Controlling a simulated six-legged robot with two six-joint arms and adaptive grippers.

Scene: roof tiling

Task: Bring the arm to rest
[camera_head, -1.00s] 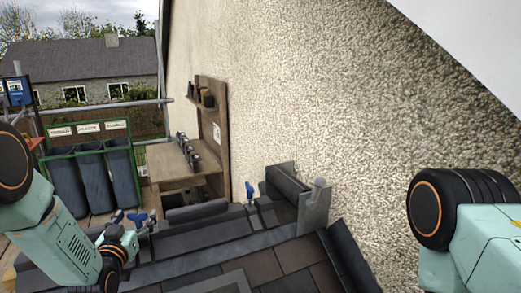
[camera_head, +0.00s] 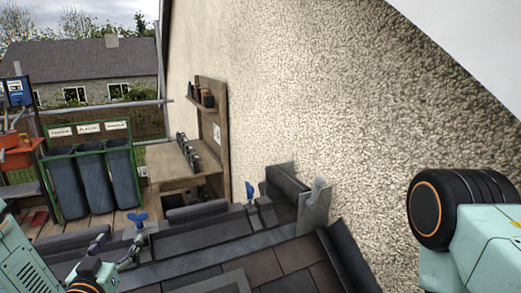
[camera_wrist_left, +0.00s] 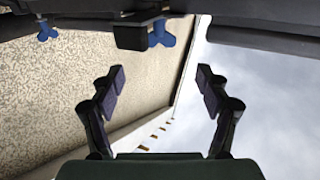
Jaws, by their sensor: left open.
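My left gripper (camera_head: 118,245) shows at the lower left of the head view, in front of the dark roof edge. In the left wrist view its two fingers (camera_wrist_left: 161,78) stand wide apart with nothing between them. Beyond the fingers are the pebbled wall and grey sky. My left arm (camera_head: 25,260) is cut off by the lower left corner. Part of my right arm (camera_head: 485,240) shows at the right edge; its gripper is out of view.
Dark roof tiles (camera_head: 285,256) lie below, with blue-handled clamps (camera_head: 138,219) nearby. A pebbled wall (camera_head: 300,100) rises at the right. A wooden bench (camera_head: 172,164) and a green rack of bins (camera_head: 92,178) stand beyond.

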